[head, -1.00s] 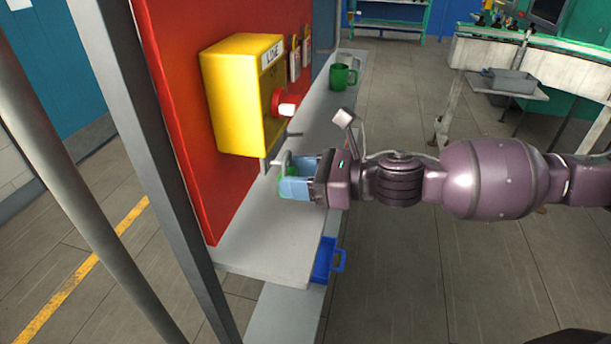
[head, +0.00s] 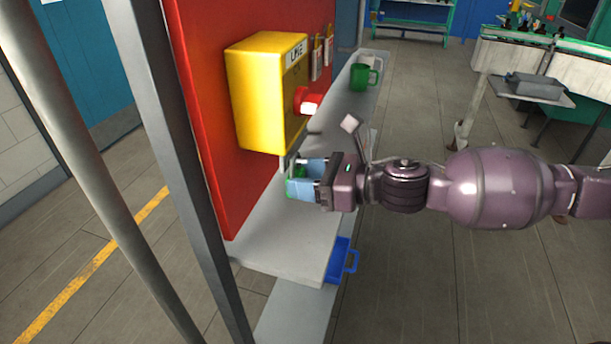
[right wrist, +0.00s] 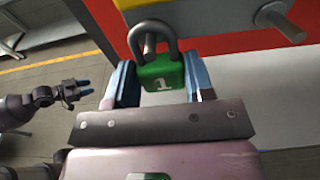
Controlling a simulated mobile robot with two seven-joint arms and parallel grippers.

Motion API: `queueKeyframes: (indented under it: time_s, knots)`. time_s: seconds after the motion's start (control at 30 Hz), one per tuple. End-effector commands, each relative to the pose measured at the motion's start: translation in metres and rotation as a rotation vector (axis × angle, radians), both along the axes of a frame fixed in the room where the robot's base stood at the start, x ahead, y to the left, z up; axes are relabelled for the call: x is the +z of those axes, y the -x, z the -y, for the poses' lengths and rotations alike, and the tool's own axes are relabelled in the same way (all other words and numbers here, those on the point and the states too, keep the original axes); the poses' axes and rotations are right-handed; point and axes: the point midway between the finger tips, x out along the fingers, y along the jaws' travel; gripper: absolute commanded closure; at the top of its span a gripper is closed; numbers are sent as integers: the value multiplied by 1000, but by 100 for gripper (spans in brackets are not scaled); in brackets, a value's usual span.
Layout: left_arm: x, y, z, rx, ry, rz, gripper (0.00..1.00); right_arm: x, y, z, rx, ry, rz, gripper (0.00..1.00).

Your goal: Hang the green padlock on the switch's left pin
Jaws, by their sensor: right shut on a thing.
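The green padlock (right wrist: 162,72), marked 1, is upright between the blue fingers of my right gripper (right wrist: 160,82), which is shut on it. Its grey shackle (right wrist: 172,42) points up. A grey pin end (right wrist: 150,42) shows inside the shackle loop in the right wrist view; how far it passes through I cannot tell. In the head view, my right gripper (head: 308,178) is just below the yellow switch box (head: 265,95), with a bit of padlock green (head: 295,172) showing. Another grey pin (right wrist: 282,22) sticks out further right. My left gripper (right wrist: 80,87) is open and empty, far off left.
The red knob (head: 306,101) juts from the switch above my gripper. The red board (head: 200,130) stands behind it. A grey shelf (head: 290,245) runs below, with a green mug (head: 360,77) at its far end and a blue container (head: 342,262) beside its near edge.

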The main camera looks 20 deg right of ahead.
Motion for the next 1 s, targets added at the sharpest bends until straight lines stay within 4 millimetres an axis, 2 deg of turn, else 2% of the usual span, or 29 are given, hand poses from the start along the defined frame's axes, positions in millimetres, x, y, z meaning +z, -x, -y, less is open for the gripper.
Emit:
queueKeyframes:
  time_s: [0.2, 0.23, 0.4, 0.43, 0.77, 1.0]
  knots:
    - [0, 0, 0, 0, 0, 0, 57, 0, 0, 0, 0, 1, 1, 77]
    - [0, 0, 0, 0, 0, 1, 57, 0, 0, 0, 0, 1, 1, 50]
    - [1, -2, 0, -1, 1, 4, 57, 0, 0, 0, 0, 1, 1, 24]
    - [1, -2, 0, -1, 1, 4, 57, 0, 0, 0, 0, 1, 1, 22]
    - [2, -5, 1, -3, 1, 10, 57, 0, 1, 3, -1, 0, 0, 22]
    - [-1, -5, 1, -3, 1, 7, 57, 3, 17, 27, -3, 4, -2, 22]
